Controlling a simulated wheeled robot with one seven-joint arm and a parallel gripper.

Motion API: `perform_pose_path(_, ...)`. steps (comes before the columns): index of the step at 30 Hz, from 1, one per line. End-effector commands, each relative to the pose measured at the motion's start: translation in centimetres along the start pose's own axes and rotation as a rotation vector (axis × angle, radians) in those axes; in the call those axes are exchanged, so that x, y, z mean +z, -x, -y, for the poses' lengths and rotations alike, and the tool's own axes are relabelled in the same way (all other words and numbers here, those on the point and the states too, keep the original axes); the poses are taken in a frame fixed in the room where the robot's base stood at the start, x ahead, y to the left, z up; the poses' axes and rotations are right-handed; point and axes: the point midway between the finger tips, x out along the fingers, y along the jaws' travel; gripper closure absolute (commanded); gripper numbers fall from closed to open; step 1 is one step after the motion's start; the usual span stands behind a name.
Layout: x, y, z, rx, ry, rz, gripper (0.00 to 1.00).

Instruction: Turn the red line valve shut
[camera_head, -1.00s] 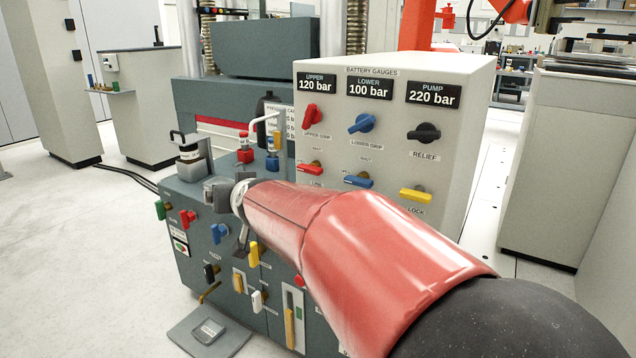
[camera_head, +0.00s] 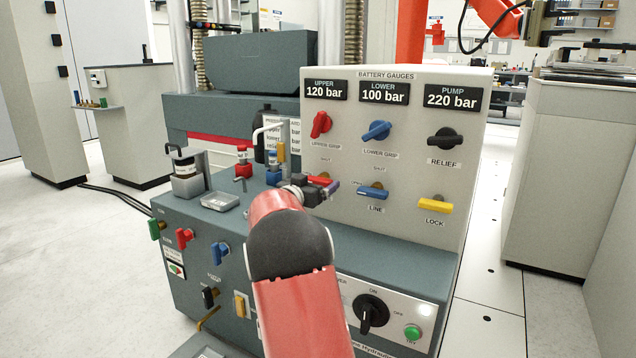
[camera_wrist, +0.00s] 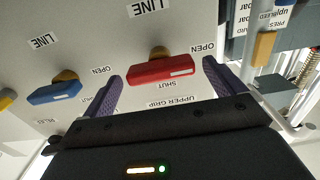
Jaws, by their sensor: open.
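The red line valve is a red bar handle (camera_wrist: 165,70) on a brass stem, lying crosswise on the pale gauge panel in the wrist view. It sits between "LINE" and "SHUT" labels, with "OPEN" at its right end. In the head view, the red handle (camera_head: 318,180) is partly hidden by my gripper (camera_head: 325,188). My gripper is open, and its two purple fingers stand either side of the handle in the wrist view (camera_wrist: 160,76). Nothing is held. I cannot tell whether either finger touches the handle.
A blue line handle (camera_head: 373,191) and a yellow lock handle (camera_head: 435,205) are to the right. Above are the red upper grip knob (camera_head: 320,124), blue lower grip knob (camera_head: 377,131) and black relief knob (camera_head: 445,138). A white bent pipe (camera_head: 268,130) stands close on the left.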

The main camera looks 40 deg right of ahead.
Motion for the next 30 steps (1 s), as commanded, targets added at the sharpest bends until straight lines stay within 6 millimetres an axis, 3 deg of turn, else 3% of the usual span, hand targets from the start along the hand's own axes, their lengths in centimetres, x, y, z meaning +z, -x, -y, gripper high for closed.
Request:
perform_pose_path(6,0.1,-2.0,0.1,-0.001,0.0,0.001,0.05)
perform_pose_path(14,0.0,-2.1,0.1,-0.003,0.0,0.001,0.05)
perform_pose_path(24,0.0,-2.1,0.1,-0.003,-0.001,0.001,0.47)
perform_pose_path(30,0.0,-2.1,0.1,-0.003,-0.01,0.001,0.5)
